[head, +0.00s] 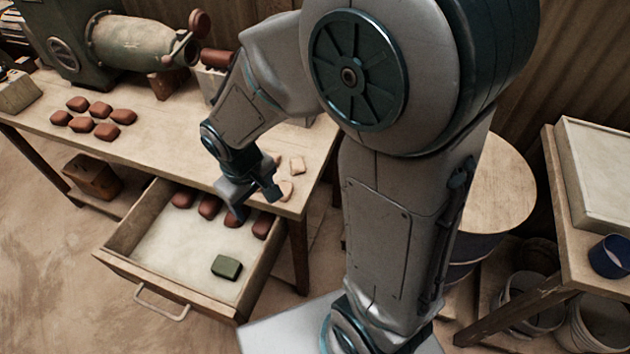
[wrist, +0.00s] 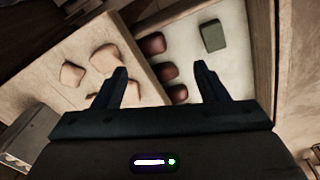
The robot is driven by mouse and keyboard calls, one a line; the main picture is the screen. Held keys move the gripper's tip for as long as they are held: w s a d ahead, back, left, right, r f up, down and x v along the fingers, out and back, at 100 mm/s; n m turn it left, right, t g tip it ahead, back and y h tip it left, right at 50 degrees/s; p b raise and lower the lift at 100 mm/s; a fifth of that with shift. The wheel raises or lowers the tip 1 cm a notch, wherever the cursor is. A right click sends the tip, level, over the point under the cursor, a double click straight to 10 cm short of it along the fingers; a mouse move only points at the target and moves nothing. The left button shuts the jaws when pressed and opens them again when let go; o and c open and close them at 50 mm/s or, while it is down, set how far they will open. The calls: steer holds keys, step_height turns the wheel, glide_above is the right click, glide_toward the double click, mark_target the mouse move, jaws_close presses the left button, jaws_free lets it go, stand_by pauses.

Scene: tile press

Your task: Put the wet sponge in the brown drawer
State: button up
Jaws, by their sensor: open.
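A dark green block (head: 227,267), which looks like the sponge, lies flat inside the open wooden drawer (head: 165,272), near its front right. It also shows in the wrist view (wrist: 213,36) at the upper right. Whether it is wet cannot be told. My gripper (head: 254,204) is open and empty over the drawer's back right, by the table edge. It is behind the green block and apart from it. In the wrist view my gripper's fingers (wrist: 160,76) are spread, with the table edge and reddish-brown lumps (wrist: 168,72) beyond them.
Several reddish-brown lumps (head: 208,207) line the drawer's back; more (head: 100,110) lie on the table (head: 160,122). Pale pieces (head: 297,164) lie near the table's right corner. A green machine (head: 120,42) stands at the back. The drawer's front left is clear.

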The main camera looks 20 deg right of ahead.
steer(key=s+d+r+m+t, duration=0.1)
steer(key=s+d+r+m, duration=0.4)
steer(key=s+d+r, duration=0.3)
steer(key=d+r, duration=0.1)
steer(key=d, duration=0.1)
steer(key=shift+d+r+m+y, duration=0.35)
steer(key=shift+d+m+y, duration=0.05)
